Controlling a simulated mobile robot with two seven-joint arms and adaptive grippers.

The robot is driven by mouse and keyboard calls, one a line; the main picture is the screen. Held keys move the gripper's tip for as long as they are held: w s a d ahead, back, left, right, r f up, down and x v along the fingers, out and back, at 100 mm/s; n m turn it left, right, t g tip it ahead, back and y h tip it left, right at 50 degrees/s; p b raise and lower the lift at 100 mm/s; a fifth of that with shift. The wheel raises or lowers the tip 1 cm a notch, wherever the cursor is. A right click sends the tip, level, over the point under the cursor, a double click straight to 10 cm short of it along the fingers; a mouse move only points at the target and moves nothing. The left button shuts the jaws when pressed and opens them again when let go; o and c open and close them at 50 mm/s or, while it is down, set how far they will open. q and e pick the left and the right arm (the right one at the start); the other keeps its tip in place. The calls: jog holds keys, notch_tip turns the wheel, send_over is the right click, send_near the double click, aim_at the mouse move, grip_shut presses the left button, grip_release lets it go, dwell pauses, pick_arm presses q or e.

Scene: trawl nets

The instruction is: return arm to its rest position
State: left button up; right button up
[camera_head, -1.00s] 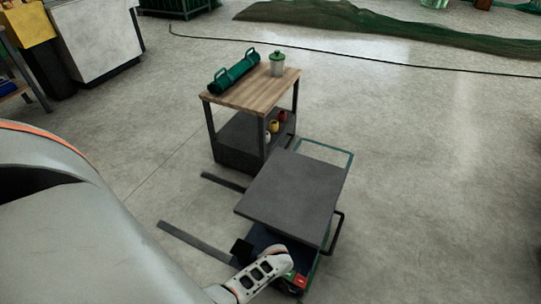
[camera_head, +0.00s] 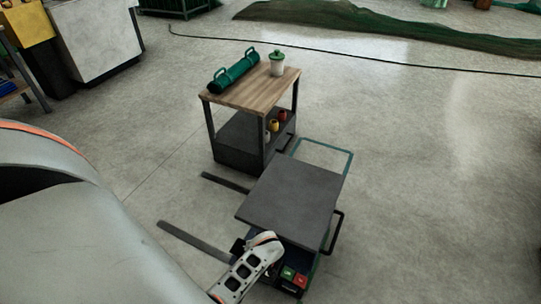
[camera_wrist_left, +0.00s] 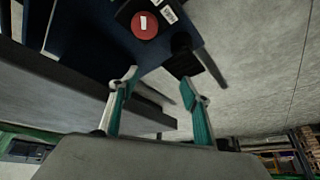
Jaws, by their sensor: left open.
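My left gripper (camera_wrist_left: 158,78) is open in the left wrist view, its two teal-and-grey fingers apart with nothing between them. Beyond the fingertips is a dark blue body with a red round button (camera_wrist_left: 145,25) bearing a white label. In the head view a white arm segment of mine (camera_head: 246,270) with dark pads reaches up from the bottom edge, beside the lift cart's control box. The gripper fingers cannot be made out there. A green button (camera_head: 288,273) and a red button show uncovered on the box, just right of the arm. My right gripper is in neither view.
The lift cart has a flat dark platform (camera_head: 292,200) and a black side handle (camera_head: 337,232). Two dark bars lie left of the cart. Floor to the right is clear.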

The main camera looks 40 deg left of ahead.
pick_arm(q)
jog(key=s+d+f+h, duration=0.1)
jog(key=d, duration=0.6)
jog(key=shift+s+f, duration=0.15)
jog(key=shift+s, duration=0.15)
jog(key=x, duration=0.2)
jog(key=w+x, duration=0.1)
jog(key=x, duration=0.2)
jog(key=shift+x, duration=1.15)
jog(key=shift+s+a+f, duration=0.1)
jog(key=shift+s+f, duration=0.05)
jog(key=shift+s, duration=0.05)
